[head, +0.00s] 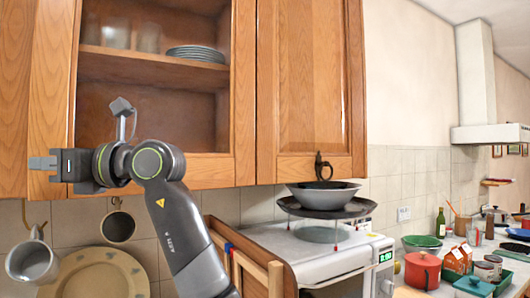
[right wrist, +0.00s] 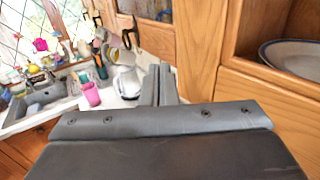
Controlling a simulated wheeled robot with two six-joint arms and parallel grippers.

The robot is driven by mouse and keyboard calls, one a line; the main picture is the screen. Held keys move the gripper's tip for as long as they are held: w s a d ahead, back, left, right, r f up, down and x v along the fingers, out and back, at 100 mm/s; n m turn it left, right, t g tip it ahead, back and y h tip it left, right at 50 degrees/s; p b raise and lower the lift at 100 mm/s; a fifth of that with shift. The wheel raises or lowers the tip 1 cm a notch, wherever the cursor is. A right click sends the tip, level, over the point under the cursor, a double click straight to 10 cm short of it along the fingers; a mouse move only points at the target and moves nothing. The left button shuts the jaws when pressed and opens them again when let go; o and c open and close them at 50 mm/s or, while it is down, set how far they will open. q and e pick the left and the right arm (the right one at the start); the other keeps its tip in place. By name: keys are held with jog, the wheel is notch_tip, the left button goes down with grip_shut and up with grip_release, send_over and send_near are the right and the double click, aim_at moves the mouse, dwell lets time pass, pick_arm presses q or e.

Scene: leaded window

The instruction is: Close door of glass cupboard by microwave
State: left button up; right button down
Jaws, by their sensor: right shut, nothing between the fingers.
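The glass cupboard (head: 245,110) hangs at the upper left in the head view, left of and above the microwave (head: 300,243). Its wooden door frame (head: 215,172) surrounds a view of a shelf with plates and glasses. The frame looks nearly in line with the cupboard front; I cannot tell whether it is fully shut. My right gripper (head: 40,163) is shut and empty, pointing left in front of the frame's lower left corner. In the right wrist view its fingertips (right wrist: 161,72) are beside a wooden panel (right wrist: 196,45); contact is unclear. My left gripper is out of view.
A solid wooden cupboard door (head: 310,85) is right of the glass one. A bowl (head: 323,194) and a pan stand on the microwave. A mug (head: 32,260) and a plate (head: 95,275) hang below my right gripper. The right wrist view shows a sink (right wrist: 45,95).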

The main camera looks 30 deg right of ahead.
jog(key=shift+m+t+h, duration=0.4)
jog(key=shift+m+t, duration=0.1)
jog(key=shift+t, duration=0.3)
jog(key=w+p, duration=0.1)
jog(key=w, duration=0.1)
jog(key=w+a+p, duration=0.1)
jog(key=w, duration=0.1)
jog(key=w+a+p, duration=0.1)
jog(key=w, duration=0.2)
jog(key=shift+r, duration=0.1)
jog(key=shift+w+d+r+t, duration=0.15)
jog(key=shift+w+t, duration=0.15)
jog(key=shift+w, duration=0.1)
jog(key=shift+d+r+p, duration=0.1)
jog(key=shift+r+p, duration=0.15)
jog(key=shift+p, duration=0.05)
jog(key=shift+f, duration=0.1)
